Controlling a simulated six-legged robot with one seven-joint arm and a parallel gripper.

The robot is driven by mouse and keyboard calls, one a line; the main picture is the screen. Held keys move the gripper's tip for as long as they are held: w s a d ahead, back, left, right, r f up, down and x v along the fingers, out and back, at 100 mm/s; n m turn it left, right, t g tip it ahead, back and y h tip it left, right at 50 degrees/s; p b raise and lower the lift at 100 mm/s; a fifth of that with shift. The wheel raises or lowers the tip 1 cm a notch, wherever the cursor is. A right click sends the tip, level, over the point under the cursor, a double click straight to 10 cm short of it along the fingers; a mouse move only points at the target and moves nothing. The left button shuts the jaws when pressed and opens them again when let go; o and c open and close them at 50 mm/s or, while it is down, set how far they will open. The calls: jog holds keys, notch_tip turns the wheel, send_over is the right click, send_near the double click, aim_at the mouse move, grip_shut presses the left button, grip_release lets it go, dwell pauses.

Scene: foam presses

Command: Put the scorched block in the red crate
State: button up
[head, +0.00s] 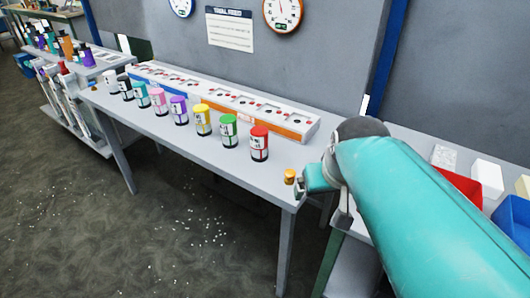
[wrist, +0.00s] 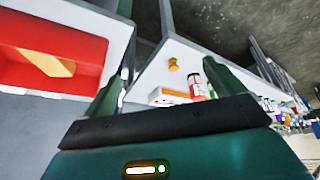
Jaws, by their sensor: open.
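The red crate (head: 462,187) is on the right-hand table, partly hidden behind my arm in the head view. In the wrist view the red crate (wrist: 85,52) is at the upper left, and a tan, scorched-looking block (wrist: 48,62) shows inside its walls. My gripper (wrist: 165,68) is open with nothing between its fingers. It is beside the crate, apart from it, and over the gap near the end of the long table. In the head view my gripper (head: 315,180) is mostly hidden by my own wrist.
A small orange-yellow cylinder (head: 290,176) stands at the long table's near corner. Several coloured cans, including a red one (head: 259,143), line that table before a control panel.

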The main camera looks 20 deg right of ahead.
jog(key=s+a+n+y, duration=0.1)
jog(key=s+a, duration=0.4)
jog(key=a, duration=0.2)
jog(key=shift+a+f+t, duration=0.3)
jog(key=shift+a+f, duration=0.05)
jog(key=shift+f, duration=0.05)
